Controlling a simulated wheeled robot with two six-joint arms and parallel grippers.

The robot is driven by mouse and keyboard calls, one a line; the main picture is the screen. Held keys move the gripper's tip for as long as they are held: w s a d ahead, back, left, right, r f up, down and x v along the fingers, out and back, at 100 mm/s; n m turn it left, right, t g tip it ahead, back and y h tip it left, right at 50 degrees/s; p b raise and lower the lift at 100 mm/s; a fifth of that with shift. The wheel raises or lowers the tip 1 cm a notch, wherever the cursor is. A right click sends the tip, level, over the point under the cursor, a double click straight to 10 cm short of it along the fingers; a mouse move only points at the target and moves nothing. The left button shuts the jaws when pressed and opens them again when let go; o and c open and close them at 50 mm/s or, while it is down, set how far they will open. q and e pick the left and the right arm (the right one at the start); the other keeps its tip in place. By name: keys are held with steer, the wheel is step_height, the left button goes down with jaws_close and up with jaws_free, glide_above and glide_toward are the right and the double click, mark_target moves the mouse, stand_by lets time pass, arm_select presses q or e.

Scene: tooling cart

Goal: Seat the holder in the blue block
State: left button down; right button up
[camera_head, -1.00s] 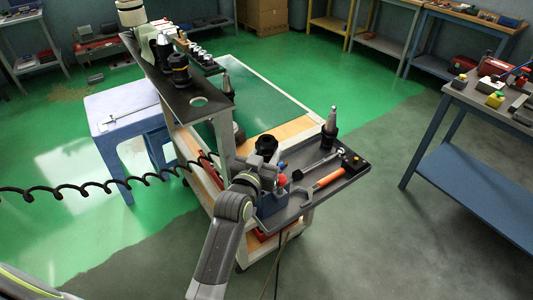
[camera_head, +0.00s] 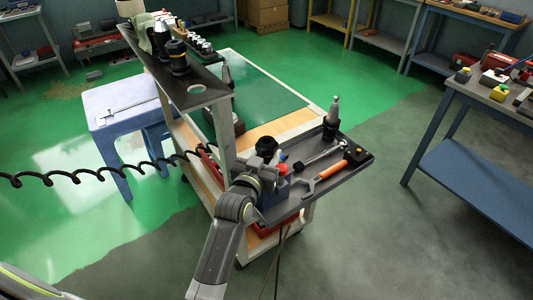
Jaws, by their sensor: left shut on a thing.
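My left gripper (camera_head: 262,173) is over the left end of the tray, its fingers small and partly hidden by my wrist. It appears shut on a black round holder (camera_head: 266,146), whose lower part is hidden. The blue block (camera_head: 277,192) stands on the tray close beside the gripper, partly covered by it. I cannot tell from this angle whether the holder touches the block. My right gripper is not in view.
An upper shelf (camera_head: 190,93) with more holders rises at the left. A coiled black cable (camera_head: 110,173) crosses at left.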

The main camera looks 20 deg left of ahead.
arm_select(q)
steer(key=shift+w+r, duration=0.1)
steer(key=shift+r, duration=0.25)
steer(key=shift+f, duration=0.1)
stand_by(0.4)
